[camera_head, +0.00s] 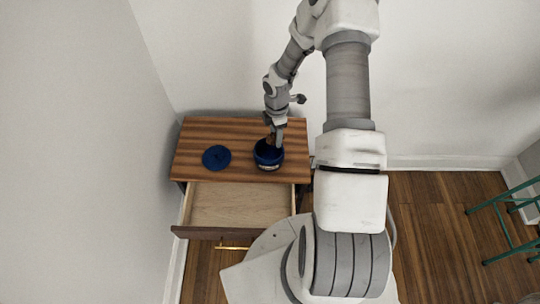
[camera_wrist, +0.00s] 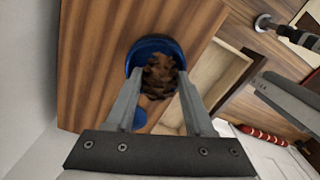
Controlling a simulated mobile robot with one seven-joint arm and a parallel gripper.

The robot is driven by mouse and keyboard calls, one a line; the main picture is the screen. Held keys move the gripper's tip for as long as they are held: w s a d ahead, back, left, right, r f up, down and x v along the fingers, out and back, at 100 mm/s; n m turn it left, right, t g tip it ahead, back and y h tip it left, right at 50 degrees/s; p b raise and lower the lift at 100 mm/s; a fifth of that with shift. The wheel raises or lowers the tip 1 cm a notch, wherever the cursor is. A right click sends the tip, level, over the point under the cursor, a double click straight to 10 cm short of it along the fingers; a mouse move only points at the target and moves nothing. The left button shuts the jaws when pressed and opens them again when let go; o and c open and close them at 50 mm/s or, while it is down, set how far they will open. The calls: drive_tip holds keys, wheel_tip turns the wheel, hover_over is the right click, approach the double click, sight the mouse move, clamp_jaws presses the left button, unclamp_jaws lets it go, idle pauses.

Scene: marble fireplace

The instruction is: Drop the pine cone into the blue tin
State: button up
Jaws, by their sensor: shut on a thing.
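The blue tin (camera_head: 268,157) stands open on the wooden cabinet top in the head view. It also shows in the wrist view (camera_wrist: 151,44), with its rim around the far side of the pine cone. The brown pine cone (camera_wrist: 160,75) is between my fingertips, over the mouth of the tin. My gripper (camera_wrist: 158,88) is shut on it and points down. In the head view my gripper (camera_head: 274,138) is right above the tin and mostly hides the cone. How deep the cone sits relative to the rim I cannot tell.
A round blue lid (camera_head: 216,157) lies on the cabinet top (camera_head: 195,135), left of the tin. The cabinet's drawer (camera_head: 238,207) is pulled open and looks empty. Walls stand behind and left of the cabinet. A green metal stool (camera_head: 500,225) stands far right.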

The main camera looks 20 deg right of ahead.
drive_tip(key=o, duration=1.4)
drive_tip(key=shift+c, duration=0.2)
wheel_tip(320, 180, up, 17)
drive_tip(key=p, duration=0.3)
drive_tip(key=shift+r+p, duration=0.2)
drive_tip(key=shift+p, duration=0.2)
